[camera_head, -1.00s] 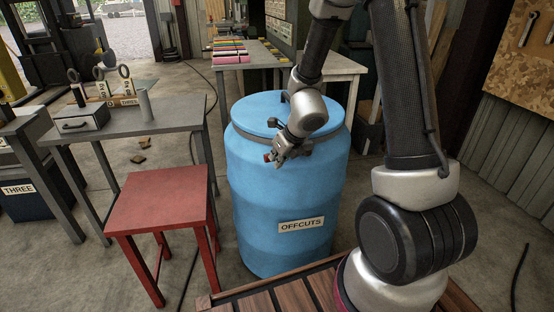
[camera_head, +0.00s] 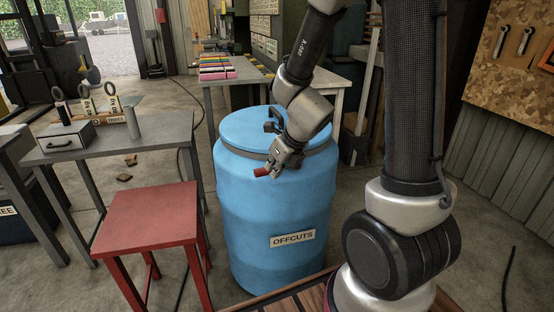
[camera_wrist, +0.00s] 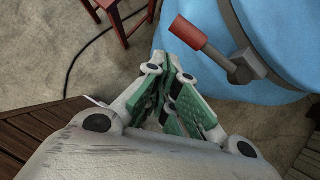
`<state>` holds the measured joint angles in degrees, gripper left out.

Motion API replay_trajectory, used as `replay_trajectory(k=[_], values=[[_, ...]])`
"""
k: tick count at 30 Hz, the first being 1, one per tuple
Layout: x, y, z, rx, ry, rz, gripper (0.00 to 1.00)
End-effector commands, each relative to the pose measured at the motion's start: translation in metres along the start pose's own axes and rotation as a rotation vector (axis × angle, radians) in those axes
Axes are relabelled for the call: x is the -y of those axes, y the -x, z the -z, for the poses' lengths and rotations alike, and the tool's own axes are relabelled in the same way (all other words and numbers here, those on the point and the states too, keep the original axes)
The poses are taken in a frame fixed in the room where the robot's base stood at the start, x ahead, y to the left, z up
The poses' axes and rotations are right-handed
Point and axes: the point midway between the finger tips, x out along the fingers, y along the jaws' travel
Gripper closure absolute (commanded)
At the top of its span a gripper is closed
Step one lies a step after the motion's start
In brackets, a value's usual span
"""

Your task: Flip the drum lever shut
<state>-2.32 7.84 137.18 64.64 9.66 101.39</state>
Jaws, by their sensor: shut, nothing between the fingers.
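The blue drum (camera_head: 275,215) stands upright with an OFFCUTS label (camera_head: 292,239) on its side. A dark clamp band (camera_head: 322,149) runs around it just under the lid (camera_head: 262,125). The drum lever has a red handle (camera_head: 261,171). In the wrist view the red handle (camera_wrist: 200,38) and its grey arm (camera_wrist: 243,67) stick out from the band, away from the drum wall. My gripper (camera_head: 276,168) is shut and empty, just right of the handle in the head view. In the wrist view my gripper (camera_wrist: 172,75) points near the handle, with a visible gap between them.
A red stool (camera_head: 147,215) stands close left of the drum. A grey table (camera_head: 100,145) with a small drawer box (camera_head: 67,141) is farther left. Another table (camera_head: 238,72) with coloured strips is behind. Floor shows between stool and drum.

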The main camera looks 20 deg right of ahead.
Motion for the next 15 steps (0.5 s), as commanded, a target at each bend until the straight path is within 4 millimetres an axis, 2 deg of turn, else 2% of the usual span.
replay_trajectory(k=[9, 15], values=[[-0.007, 0.038, -0.002, 0.003, 0.004, -0.001, 1.00], [-0.009, 0.050, -0.002, 0.001, 0.001, 0.000, 1.00]])
